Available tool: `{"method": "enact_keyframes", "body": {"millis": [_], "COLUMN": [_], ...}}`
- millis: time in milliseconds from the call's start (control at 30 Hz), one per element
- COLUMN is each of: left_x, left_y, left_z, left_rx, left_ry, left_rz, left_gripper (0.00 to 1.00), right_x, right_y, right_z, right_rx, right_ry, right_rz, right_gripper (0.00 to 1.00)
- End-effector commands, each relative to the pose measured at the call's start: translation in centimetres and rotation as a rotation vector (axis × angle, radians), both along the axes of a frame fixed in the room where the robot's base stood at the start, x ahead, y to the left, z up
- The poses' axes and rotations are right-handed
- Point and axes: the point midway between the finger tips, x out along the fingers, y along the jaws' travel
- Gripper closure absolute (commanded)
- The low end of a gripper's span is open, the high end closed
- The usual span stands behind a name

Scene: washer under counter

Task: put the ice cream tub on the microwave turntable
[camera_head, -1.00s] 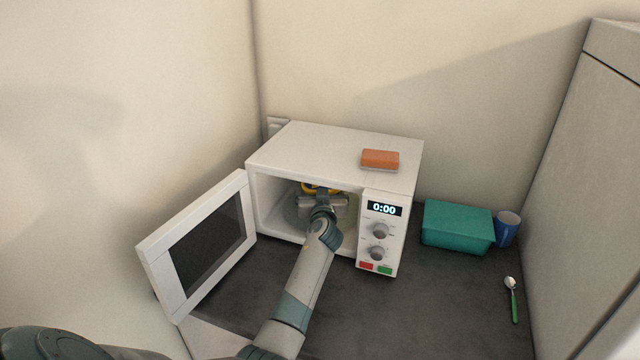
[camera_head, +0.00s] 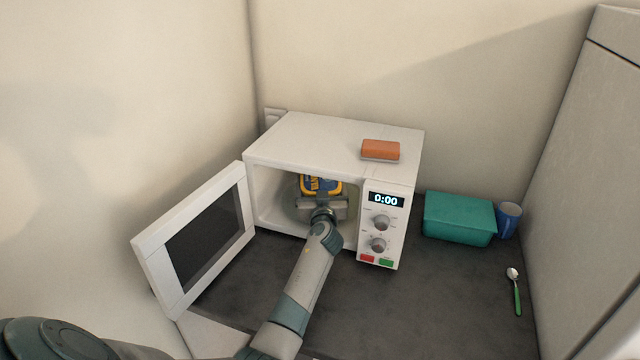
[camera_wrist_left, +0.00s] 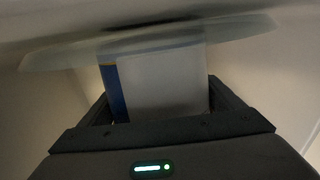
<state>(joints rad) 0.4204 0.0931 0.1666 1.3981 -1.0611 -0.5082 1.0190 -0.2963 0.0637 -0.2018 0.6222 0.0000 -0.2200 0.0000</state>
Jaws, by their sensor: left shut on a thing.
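The ice cream tub (camera_head: 322,183), yellow and blue, is inside the open microwave (camera_head: 290,143). My left gripper (camera_head: 321,200) reaches in through the doorway and is shut on the tub. In the left wrist view the tub (camera_wrist_left: 165,85) shows a pale face with a blue strip between the two fingers. The turntable (camera_wrist_left: 240,35) is a pale translucent disc right at the tub's end in that view; I cannot tell whether they touch. In the head view the turntable (camera_head: 298,213) is partly hidden by my gripper. My right gripper is not in view.
The microwave door (camera_head: 150,262) stands open to the left. An orange block (camera_head: 380,149) lies on the microwave's top. A teal box (camera_head: 458,218), a blue cup (camera_head: 509,220) and a green-handled spoon (camera_head: 516,293) are to the right. The dark counter in front is mostly clear.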

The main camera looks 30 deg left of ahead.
Motion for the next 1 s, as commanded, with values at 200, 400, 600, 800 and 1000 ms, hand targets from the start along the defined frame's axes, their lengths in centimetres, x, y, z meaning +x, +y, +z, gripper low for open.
{"method": "enact_keyframes", "body": {"millis": [200, 400, 600, 800, 1000], "left_x": [0.0, 0.0, 0.0, -0.6, -2.6], "left_y": [0.0, 0.0, 0.0, -0.5, -1.9], "left_z": [-0.1, -0.2, 0.0, -0.1, -0.2], "left_rx": [0.001, 0.0, 0.0, -0.001, -0.002], "left_ry": [-0.004, 0.0, 0.0, -0.001, -0.001], "left_rz": [-0.001, 0.0, 0.0, -0.001, -0.001], "left_gripper": [0.61, 0.0, 0.0, 0.0, 0.0], "right_x": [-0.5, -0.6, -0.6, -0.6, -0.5], "right_y": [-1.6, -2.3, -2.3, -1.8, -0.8], "right_z": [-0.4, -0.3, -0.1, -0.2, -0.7], "right_rx": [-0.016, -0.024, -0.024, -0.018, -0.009], "right_ry": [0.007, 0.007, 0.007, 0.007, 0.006], "right_rz": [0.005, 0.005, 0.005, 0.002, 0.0], "right_gripper": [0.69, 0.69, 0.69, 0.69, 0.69]}}
